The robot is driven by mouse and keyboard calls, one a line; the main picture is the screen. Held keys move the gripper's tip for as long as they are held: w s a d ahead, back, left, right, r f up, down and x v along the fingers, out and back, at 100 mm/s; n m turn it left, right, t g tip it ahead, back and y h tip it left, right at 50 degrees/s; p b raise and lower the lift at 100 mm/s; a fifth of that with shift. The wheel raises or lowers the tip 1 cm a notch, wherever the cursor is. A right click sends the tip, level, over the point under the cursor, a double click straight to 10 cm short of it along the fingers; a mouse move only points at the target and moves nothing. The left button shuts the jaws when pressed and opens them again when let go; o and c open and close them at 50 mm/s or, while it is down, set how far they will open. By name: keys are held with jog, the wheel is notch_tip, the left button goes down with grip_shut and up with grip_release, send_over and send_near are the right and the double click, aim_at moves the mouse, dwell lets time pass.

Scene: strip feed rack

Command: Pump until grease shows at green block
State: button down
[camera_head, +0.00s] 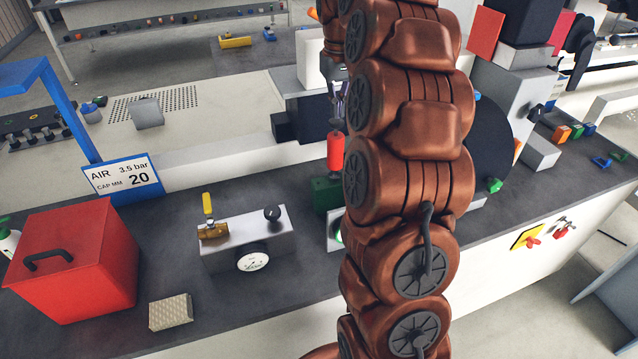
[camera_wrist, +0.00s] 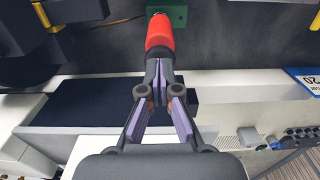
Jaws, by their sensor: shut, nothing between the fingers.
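The green block (camera_head: 325,195) stands on the dark bench top, partly hidden behind my arm. It also shows at the top of the wrist view (camera_wrist: 181,16). A red cylindrical handle (camera_head: 335,152) rises upright above the block, and in the wrist view the red handle (camera_wrist: 160,34) lies right in front of my fingertips. My gripper (camera_wrist: 160,66) is shut and empty, with its tips at the handle's end; I cannot tell if they touch. In the head view my gripper (camera_head: 338,104) is just above the handle. Whether grease is on the block is too small to tell.
A grey box with a gauge (camera_head: 252,259) and a yellow-handled valve (camera_head: 208,206) stands left of the block. A red case (camera_head: 75,262) and the air sign (camera_head: 123,178) are farther left. A large dark disc (camera_head: 488,150) is at right, behind my arm.

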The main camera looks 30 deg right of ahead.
jog(key=shift+f+b, duration=0.4)
jog(key=shift+f, duration=0.4)
jog(key=shift+f+b, duration=0.4)
jog(key=shift+f, duration=0.2)
jog(key=shift+r, duration=0.15)
jog(key=shift+r+p, duration=0.9)
jog(key=shift+r, duration=1.1)
